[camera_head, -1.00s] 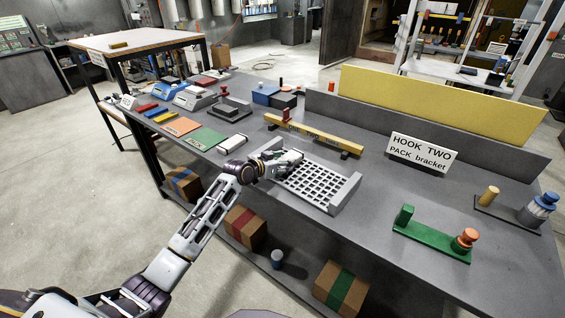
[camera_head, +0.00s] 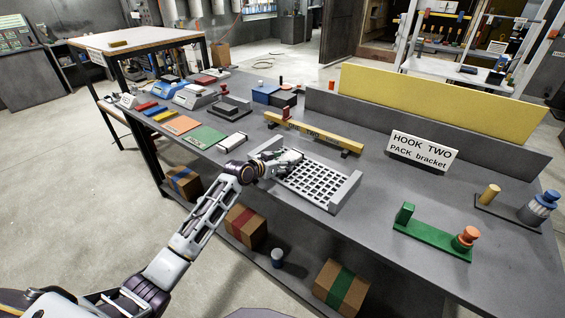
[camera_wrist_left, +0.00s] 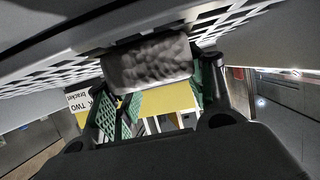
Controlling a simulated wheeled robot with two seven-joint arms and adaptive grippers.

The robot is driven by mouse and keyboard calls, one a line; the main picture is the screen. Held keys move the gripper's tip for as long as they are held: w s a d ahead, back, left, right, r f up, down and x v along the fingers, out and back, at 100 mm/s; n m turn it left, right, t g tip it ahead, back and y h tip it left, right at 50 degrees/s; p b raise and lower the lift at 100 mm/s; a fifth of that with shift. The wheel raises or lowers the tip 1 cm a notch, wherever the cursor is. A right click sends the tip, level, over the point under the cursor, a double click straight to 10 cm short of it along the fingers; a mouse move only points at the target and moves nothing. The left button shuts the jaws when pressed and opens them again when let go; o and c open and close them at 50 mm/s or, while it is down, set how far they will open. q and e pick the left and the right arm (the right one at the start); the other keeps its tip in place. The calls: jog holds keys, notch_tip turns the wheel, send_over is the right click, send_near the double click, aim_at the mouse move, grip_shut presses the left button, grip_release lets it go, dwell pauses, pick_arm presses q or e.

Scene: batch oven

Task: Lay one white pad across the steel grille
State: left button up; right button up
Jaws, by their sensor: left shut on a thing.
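The steel grille (camera_head: 345,192) lies on the grey bench, a light lattice with raised end bars. My left gripper (camera_head: 289,158) is low over its left end. In the left wrist view the fingers (camera_wrist_left: 155,78) are shut on a pale grey, rough-faced pad (camera_wrist_left: 148,65), with the grille's lattice (camera_wrist_left: 62,82) close beside it. I cannot tell whether the pad touches the grille. In the head view the gripper hides the pad. Another white flat piece (camera_head: 232,141) lies left of the grille. My right gripper is not in view.
A yellow bar (camera_head: 318,133) stands behind the grille, with a HOOK TWO sign (camera_head: 422,152) to its right. A green stand (camera_head: 430,238) is at the right. Coloured mats and blocks, including a green mat (camera_head: 206,138), lie at the left. Bench between grille and green stand is clear.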

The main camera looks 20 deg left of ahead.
pick_arm(q)
jog(key=o, duration=0.8)
jog(key=shift+f, duration=0.1)
jog(key=shift+o, duration=0.2)
jog(key=shift+v, duration=6)
